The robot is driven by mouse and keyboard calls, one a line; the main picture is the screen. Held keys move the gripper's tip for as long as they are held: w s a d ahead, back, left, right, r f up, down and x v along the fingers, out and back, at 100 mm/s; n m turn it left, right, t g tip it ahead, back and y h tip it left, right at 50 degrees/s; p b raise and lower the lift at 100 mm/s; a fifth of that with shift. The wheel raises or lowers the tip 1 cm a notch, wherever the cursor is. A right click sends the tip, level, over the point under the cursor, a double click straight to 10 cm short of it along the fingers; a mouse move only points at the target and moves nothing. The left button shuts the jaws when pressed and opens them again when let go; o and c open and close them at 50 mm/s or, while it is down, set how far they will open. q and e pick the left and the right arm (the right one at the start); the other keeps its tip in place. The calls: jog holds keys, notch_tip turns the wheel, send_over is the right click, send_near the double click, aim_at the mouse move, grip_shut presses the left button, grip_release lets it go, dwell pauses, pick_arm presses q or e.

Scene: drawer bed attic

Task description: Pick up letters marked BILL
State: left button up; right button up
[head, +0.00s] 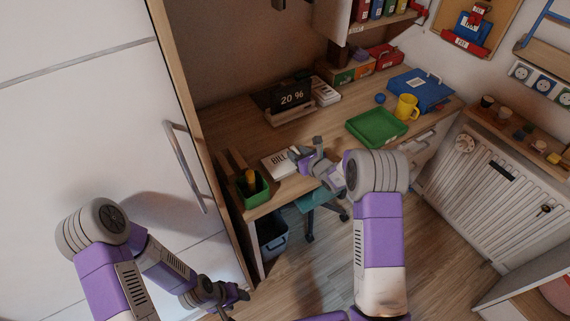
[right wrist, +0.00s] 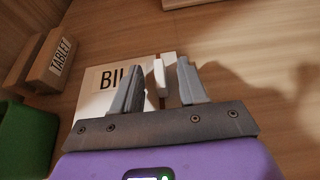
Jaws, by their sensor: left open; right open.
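The white letters marked BILL (head: 279,165) lie on the desk near its front left edge. In the right wrist view the letters (right wrist: 92,103) sit left of and below the fingers, the label partly hidden by the left finger. My right gripper (head: 305,150) is open right beside the letters' right end. In the right wrist view the gripper (right wrist: 158,75) has a small white upright piece between its fingers, with a gap to the right finger. I cannot tell whether the fingers touch anything. My left gripper (head: 238,295) is open and empty, low in front of the cabinet.
A green pen box (head: 252,190) stands left of the letters. A brown block marked TABLET (right wrist: 52,62) is beside it. A black 20 % display (head: 291,97), a green tray (head: 376,127), a yellow mug (head: 406,107) and a blue case (head: 420,89) stand further back. Bare desk lies between.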

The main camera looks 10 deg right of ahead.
jog(key=shift+c, duration=0.3)
grip_shut()
jog(key=shift+r, duration=0.15)
